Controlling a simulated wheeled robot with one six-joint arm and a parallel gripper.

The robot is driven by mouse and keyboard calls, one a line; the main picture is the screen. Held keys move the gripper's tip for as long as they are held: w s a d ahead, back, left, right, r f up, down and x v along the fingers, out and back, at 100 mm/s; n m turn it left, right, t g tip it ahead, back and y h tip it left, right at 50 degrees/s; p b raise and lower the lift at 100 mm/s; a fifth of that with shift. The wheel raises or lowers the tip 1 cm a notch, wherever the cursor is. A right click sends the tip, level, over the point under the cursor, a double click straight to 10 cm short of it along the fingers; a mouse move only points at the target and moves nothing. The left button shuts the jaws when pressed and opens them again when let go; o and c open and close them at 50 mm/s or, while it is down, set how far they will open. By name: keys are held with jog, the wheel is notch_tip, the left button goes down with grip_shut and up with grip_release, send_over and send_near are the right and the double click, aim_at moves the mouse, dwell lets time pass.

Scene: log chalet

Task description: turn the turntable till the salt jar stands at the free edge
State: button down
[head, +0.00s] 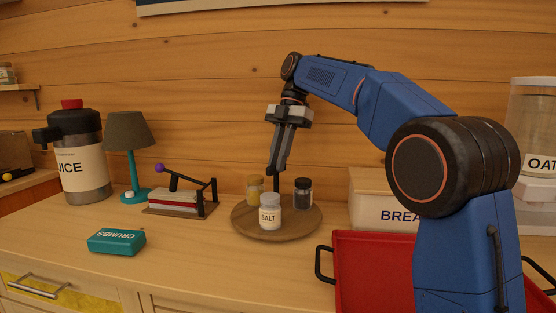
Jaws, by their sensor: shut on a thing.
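The round wooden turntable (245,227) sits on the counter in the middle of the head view. The salt jar (270,213), white-lidded and labelled SALT, stands upright near its front edge. A jar with yellowish contents (254,190) stands behind it to the left, and a dark-filled jar (303,193) behind it to the right. A thin dark post (278,182) rises between the jars. My gripper (273,170) points down above the turntable, its jaws closed at the top of this post. The post's foot is hidden behind the salt jar.
A red tray (345,270) lies at the front right, before the bread box (385,210). The counter before the turntable is clear.

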jog(key=c, duration=1.7)
grip_release()
